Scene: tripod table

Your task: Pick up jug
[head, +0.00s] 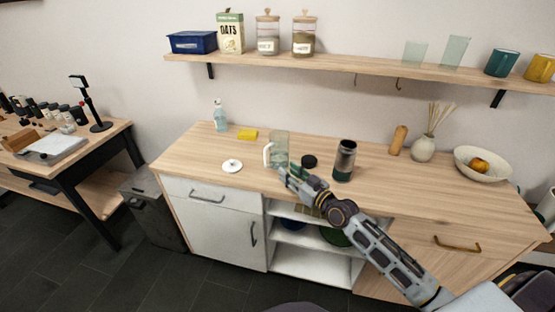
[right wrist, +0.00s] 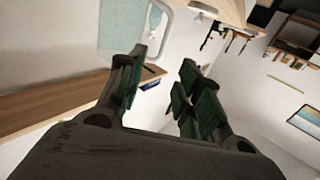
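The jug (head: 279,146) is clear glass with a pale handle on its left side. It stands upright on the wooden counter. My right gripper (head: 284,174) is in front of the jug and overlaps its lower part in the head view. In the right wrist view, the jug (right wrist: 118,32) shows at the upper left, partly behind one finger. The right gripper's green-padded fingers (right wrist: 162,78) are spread apart, with nothing clearly held between them. I cannot tell whether a finger touches the jug. My left gripper is not in view.
A white lid (head: 232,166) and yellow sponge (head: 247,134) lie left of the jug. A dark canister (head: 345,160) stands to the right, with a small dark-topped item (head: 309,162) between. A bowl (head: 482,165) is far right. The wall shelf (head: 350,66) hangs above.

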